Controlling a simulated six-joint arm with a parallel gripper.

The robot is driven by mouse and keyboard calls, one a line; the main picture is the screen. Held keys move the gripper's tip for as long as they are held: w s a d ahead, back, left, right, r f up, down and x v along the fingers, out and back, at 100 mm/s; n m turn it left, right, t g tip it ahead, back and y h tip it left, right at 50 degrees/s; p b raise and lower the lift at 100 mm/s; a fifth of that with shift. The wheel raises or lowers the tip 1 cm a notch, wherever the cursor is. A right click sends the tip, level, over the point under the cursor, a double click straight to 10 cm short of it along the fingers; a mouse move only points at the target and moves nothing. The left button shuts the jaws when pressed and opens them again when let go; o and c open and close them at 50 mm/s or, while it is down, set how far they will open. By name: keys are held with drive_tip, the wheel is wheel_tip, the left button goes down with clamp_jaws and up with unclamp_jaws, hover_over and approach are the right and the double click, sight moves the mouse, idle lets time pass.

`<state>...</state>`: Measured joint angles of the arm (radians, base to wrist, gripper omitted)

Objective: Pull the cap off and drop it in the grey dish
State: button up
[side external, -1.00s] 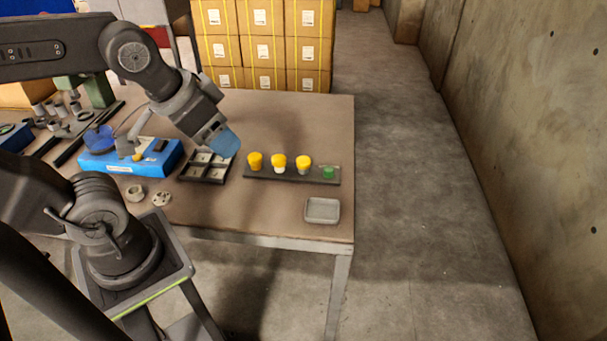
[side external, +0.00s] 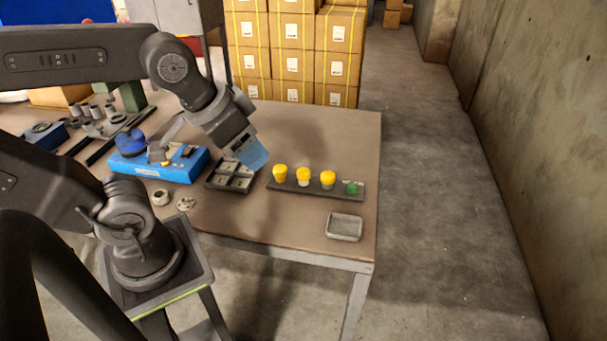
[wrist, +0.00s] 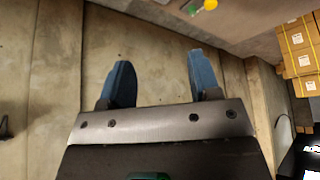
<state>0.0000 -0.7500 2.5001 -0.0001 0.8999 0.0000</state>
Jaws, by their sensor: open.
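A dark strip (side external: 316,190) on the table bears three yellow caps in a row: a left one (side external: 280,173), a middle one (side external: 303,175) and a right one (side external: 327,179). A short green piece (side external: 352,187) stands at the strip's right end. The grey dish (side external: 344,238) lies in front of it, near the table's corner, and looks empty. My gripper (side external: 254,155) is up and left of the left cap, apart from it. In the wrist view my gripper (wrist: 158,60) has its blue fingers spread with nothing between them.
A dark divided tray (side external: 232,178) lies left of the strip. A blue base with a round blue top (side external: 160,166) and small round parts (side external: 186,204) are farther left. Boxes (side external: 300,50) are stacked behind the table. The table around the dish is clear.

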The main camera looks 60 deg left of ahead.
idle(0.4)
drive_tip(key=m+g, duration=0.6)
drive_tip(key=m, duration=0.3)
hover_over(304, 172)
wheel_tip(304, 172, down, 22)
drive_tip(key=shift+a+r, duration=0.1)
drive_tip(key=shift+f, duration=4.05)
drive_tip(key=shift+c, duration=0.3)
